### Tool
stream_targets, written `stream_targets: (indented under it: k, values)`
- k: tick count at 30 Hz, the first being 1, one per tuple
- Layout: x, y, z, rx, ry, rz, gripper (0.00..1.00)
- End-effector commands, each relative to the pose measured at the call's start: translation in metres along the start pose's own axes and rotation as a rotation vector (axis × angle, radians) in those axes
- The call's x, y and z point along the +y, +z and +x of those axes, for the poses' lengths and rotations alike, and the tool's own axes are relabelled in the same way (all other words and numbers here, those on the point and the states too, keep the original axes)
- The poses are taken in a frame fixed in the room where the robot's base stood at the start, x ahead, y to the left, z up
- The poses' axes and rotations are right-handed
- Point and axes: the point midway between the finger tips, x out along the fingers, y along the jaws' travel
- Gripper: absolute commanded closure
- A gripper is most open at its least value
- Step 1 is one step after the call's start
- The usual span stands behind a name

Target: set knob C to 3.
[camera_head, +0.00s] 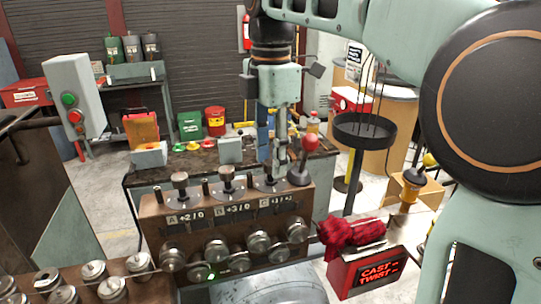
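The brown coiler block (220,256) carries a row of knobs on posts, with labels A, B and C on its front. Knob C's dial plate (268,186) is the right one of the three, below my gripper. Its label (277,202) starts with C, but its number is too small to read surely. My gripper (275,168) points straight down over knob C. Its fingers hide the top of that knob, so I cannot tell whether they touch or grip it.
A red-balled lever (309,144) stands close right of my gripper. Several metal rollers (215,250) line the block's front. A red cloth (352,231) lies on the "CAST TWIST" box (366,271). A dark round tray (364,132) stands behind at the right.

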Motion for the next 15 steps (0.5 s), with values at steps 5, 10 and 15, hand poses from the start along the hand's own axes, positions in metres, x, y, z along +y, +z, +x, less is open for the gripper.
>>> stream_targets:
  k: [5, 10, 15]
  values:
    - [-0.0001, 0.0, -0.0002, 0.0, 0.0, 0.0, 0.71]
    - [-0.0001, 0.0, -0.0002, 0.0, -0.001, 0.0, 0.9]
    - [-0.0002, 0.0, -0.0003, 0.0, -0.001, 0.001, 1.0]
